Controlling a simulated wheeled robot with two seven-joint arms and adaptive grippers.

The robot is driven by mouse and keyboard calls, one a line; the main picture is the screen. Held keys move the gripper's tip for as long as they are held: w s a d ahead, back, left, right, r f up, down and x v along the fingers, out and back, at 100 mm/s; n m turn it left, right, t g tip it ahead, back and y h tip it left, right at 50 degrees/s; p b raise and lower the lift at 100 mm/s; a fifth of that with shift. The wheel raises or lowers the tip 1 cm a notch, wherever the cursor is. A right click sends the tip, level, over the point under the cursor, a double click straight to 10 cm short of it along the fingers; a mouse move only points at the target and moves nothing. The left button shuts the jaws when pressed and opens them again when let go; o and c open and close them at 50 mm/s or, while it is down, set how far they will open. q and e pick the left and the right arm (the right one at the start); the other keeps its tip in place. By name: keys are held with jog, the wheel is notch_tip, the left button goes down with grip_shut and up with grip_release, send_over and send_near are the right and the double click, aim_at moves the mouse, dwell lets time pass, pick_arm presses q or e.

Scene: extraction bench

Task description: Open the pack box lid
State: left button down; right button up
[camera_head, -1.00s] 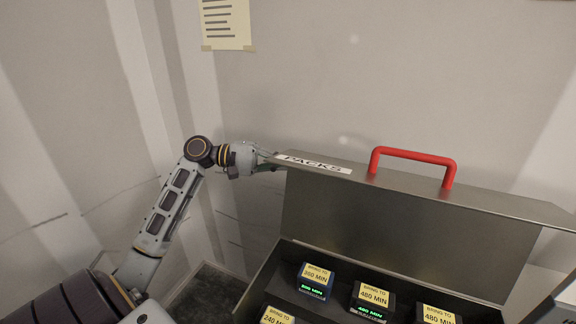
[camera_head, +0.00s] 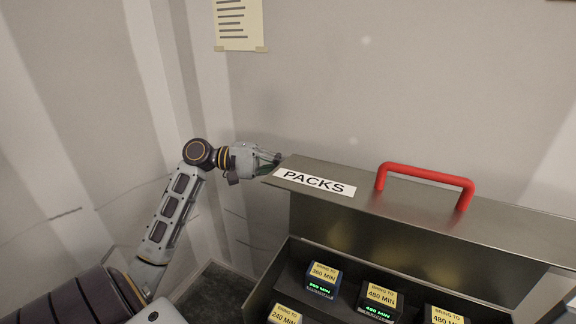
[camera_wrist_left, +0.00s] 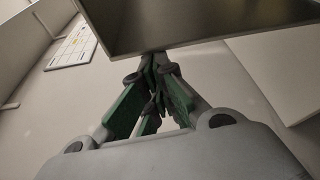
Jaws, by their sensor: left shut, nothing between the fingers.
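The pack box (camera_head: 252,300) is a dark metal box at the lower right of the head view, with its inside showing. Its grey lid (camera_head: 345,208) is raised above the box. The lid has a white PACKS label (camera_head: 313,182) and a red handle (camera_head: 425,174). My left gripper (camera_head: 270,161) is shut and empty at the lid's left corner. In the left wrist view its green-padded fingers (camera_wrist_left: 157,68) come together just under the lid's dark plate (camera_wrist_left: 180,28). I cannot tell whether they touch it. My right gripper is not in view.
Several packs with yellow labels, such as the 360 MIN pack (camera_head: 322,281) and a 480 MIN pack (camera_head: 380,300), stand inside the box. A wall stands close behind, with a paper notice (camera_head: 239,24). Free air lies above the lid.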

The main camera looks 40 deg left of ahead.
pick_arm(q)
jog(key=v, duration=1.1)
jog(key=shift+a, duration=0.3)
jog(key=shift+m, duration=0.3)
